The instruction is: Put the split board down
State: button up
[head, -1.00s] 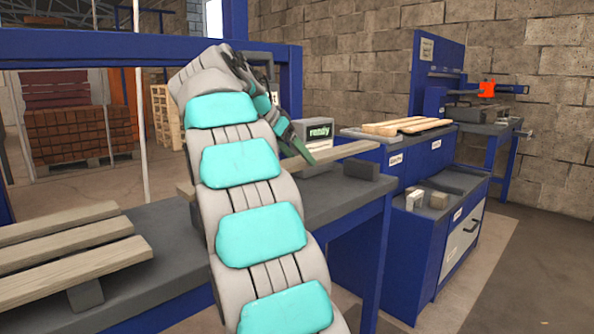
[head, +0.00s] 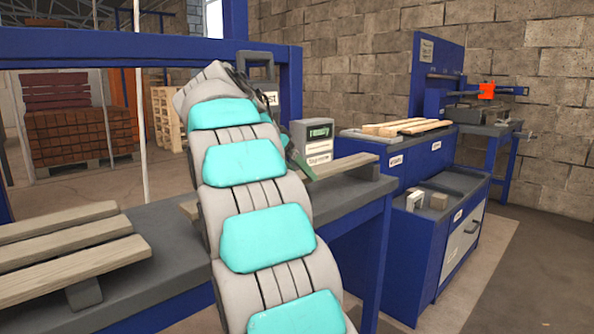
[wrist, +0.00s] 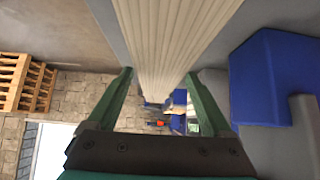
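The split board (head: 343,165) is a long pale wooden plank. In the head view it lies low over the grey bench, its right part at a dark grey block (head: 370,173); whether it bears fully on the block is unclear. My gripper (head: 298,160) is at the board's middle, mostly hidden by my arm. No split shows.
Several pale boards (head: 70,250) lie on supports at the left of the bench (head: 185,270). A grey device with a display (head: 315,140) stands behind the board. Blue cabinets (head: 400,170) with more planks (head: 408,127) stand to the right. Open floor lies at the lower right.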

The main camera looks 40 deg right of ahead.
jog(key=shift+o, duration=1)
jog(key=shift+r, duration=0.15)
jog(key=p+v, duration=0.2)
jog(key=v, duration=0.9)
jog(key=shift+r, duration=0.15)
jog(key=shift+a+r+p, duration=0.2)
jog(key=shift+a+p, duration=0.15)
